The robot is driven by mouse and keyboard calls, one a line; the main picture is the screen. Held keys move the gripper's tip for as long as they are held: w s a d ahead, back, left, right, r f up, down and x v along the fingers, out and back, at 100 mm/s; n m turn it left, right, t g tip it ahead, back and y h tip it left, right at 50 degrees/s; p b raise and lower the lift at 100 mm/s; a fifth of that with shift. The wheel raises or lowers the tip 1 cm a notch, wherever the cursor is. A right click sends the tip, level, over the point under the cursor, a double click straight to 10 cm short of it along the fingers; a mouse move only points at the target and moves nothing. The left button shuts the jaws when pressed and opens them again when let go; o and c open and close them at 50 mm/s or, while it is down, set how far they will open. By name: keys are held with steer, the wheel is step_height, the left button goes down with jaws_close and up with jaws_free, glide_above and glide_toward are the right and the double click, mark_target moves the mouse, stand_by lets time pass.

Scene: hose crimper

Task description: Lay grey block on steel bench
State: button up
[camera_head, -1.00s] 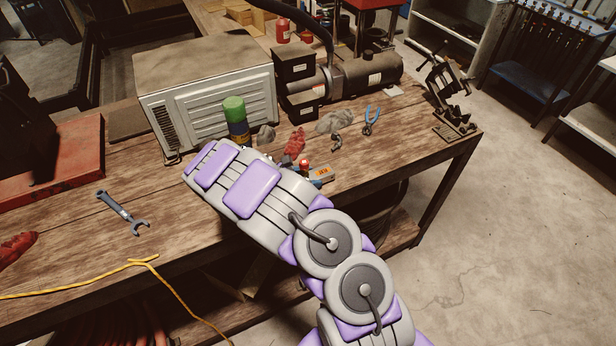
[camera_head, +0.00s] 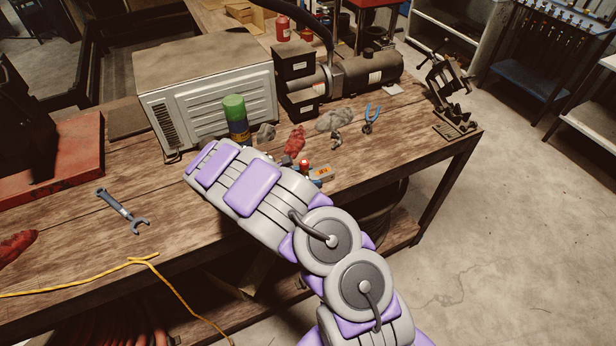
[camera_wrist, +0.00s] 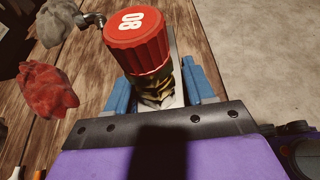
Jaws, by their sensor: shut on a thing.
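In the wrist view my gripper (camera_wrist: 165,90) has its blue fingers on either side of a light grey piece (camera_wrist: 180,92), which I take for the grey block. A ribbed red cap (camera_wrist: 137,38) marked 08 on a gold and dark body (camera_wrist: 158,88) sits in front of the grey piece and hides much of it. In the head view a small grey piece with an orange label (camera_head: 320,173) and a red top shows just beyond my arm, above the wooden workbench (camera_head: 400,150). My arm hides most of the gripper there. I cannot tell which surface is the steel bench.
The workbench holds a white casing (camera_head: 205,85), a green-capped can (camera_head: 234,108), a red rag (camera_head: 295,139), a grey rag (camera_head: 335,122), blue pliers (camera_head: 371,118) and a wrench (camera_head: 122,210). Open floor (camera_head: 520,230) lies right. A pale-topped table (camera_head: 590,118) stands at the right edge.

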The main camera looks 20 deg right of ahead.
steer(key=shift+f, duration=0.1)
steer(key=o, duration=1.4)
steer(key=p+v, duration=0.2)
steer(key=v, duration=1.5)
steer(key=shift+a+p, duration=0.2)
steer(key=shift+p, duration=0.1)
steer(key=s+d+r+m+g+y, duration=0.45)
steer(key=s+d+r+m, duration=0.7)
steer(key=s+r, duration=0.45)
steer(key=s+a+m+t+y, duration=0.1)
steer(key=s+a+m+y, duration=0.2)
steer(key=s, duration=0.8)
steer(key=s+a+m+t+y+b, duration=0.1)
steer(key=s+a+m+y, duration=0.3)
steer(key=s, duration=0.8)
steer(key=shift+s+a+f+y+b, duration=0.2)
steer(key=shift+a+y+b, duration=0.1)
steer(key=shift+a+y, duration=0.65)
